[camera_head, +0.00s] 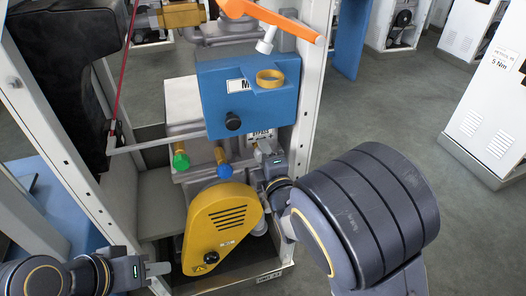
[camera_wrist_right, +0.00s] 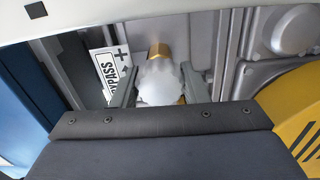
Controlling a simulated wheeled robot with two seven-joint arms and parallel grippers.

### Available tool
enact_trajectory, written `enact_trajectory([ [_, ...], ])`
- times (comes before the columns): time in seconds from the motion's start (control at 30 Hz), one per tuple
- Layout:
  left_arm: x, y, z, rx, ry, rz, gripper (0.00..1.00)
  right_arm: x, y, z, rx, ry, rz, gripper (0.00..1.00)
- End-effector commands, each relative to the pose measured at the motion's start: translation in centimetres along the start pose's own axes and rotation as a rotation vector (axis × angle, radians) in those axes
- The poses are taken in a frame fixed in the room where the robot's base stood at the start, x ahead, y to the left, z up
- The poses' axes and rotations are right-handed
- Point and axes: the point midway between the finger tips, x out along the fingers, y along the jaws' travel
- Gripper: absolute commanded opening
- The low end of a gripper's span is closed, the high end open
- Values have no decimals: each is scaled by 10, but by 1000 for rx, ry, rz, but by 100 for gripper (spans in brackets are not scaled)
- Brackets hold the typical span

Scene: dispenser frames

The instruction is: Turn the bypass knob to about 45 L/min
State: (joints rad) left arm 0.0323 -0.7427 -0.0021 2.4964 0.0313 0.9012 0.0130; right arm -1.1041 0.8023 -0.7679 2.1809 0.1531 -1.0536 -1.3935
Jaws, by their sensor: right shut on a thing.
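The bypass knob (camera_wrist_right: 159,84) is pale and scalloped, on a brass stem, in the right wrist view. My right gripper (camera_wrist_right: 160,92) is shut on it, with one finger on each side. In the head view, my right gripper (camera_head: 266,150) reaches in below the blue housing, and the knob is mostly hidden there. The BYPASS label (camera_wrist_right: 113,72) with a plus sign is beside the knob; it also shows in the head view (camera_head: 262,134). No flow reading is legible. My left gripper (camera_head: 158,269) is at the lower left, away from the knob; its finger opening is unclear.
The blue housing (camera_head: 245,100) with a black knob (camera_head: 233,121) is above. A green-capped fitting (camera_head: 180,158) and a blue-capped one (camera_head: 222,160) are left of my right gripper. A yellow slotted cover (camera_head: 222,222) is just below. White frame posts (camera_head: 313,85) flank the space.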

Motion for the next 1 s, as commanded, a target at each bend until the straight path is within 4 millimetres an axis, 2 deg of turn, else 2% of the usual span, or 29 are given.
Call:
enact_trajectory([
  [0.27,-2,1,-1,0,0,0,36,0,-1,0,-67,1,-3,18],
  [0.7,-2,1,-1,0,0,0,36,0,-1,0,-74,1,-3,18],
  [0.73,-2,1,-1,0,0,0,36,0,-1,0,-74,1,-3,43],
  [0.87,-2,1,-1,0,0,0,36,0,-1,0,-74,1,-3,60],
  [1.0,-2,1,-1,0,0,0,36,0,-1,0,-73,1,-2,62],
])
